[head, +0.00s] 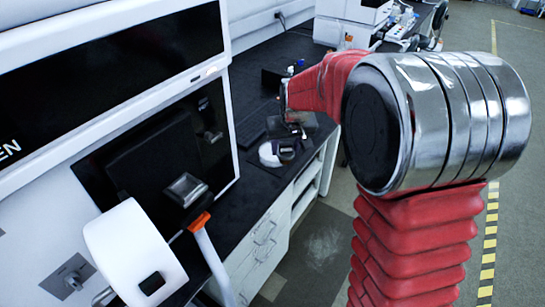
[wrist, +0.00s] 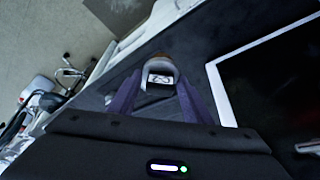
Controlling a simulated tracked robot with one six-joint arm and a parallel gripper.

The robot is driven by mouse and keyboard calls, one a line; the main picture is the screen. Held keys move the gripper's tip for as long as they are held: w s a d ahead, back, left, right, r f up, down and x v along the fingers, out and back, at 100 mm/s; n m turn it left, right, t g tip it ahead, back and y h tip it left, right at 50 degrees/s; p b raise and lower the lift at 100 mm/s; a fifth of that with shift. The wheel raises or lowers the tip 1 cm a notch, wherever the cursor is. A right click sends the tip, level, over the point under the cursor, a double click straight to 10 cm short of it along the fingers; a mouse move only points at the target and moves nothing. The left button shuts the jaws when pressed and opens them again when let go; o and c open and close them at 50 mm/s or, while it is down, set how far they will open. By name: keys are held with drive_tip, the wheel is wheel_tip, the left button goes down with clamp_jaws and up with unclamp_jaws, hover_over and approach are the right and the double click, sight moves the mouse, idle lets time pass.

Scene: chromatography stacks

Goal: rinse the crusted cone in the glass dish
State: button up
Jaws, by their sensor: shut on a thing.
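My gripper (wrist: 160,95) is shut on a small rounded piece, seemingly the cone (wrist: 160,72), with a brownish top edge and a pale, dark-marked face. It sits between the two dark purple fingers in the wrist view. In the head view my gripper (head: 297,131) hangs over the black bench, partly hidden by my red arm. I cannot make out the crust at this size. I cannot surely pick out the glass dish; a greyish, see-through patch (head: 305,119) beside my gripper may be it.
A white round item (head: 270,154) and a small dark round item (head: 287,151) lie on the black bench (head: 250,186) near its front edge. A keyboard (head: 251,129) lies behind them. A large white instrument (head: 215,30) stands at left; the bench between is mostly clear.

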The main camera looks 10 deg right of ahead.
idle(0.4)
drive_tip(key=s+f, duration=0.5)
drive_tip(key=f, duration=0.1)
drive_tip(key=shift+a+f, duration=0.15)
drive_tip(key=shift+a, duration=0.25)
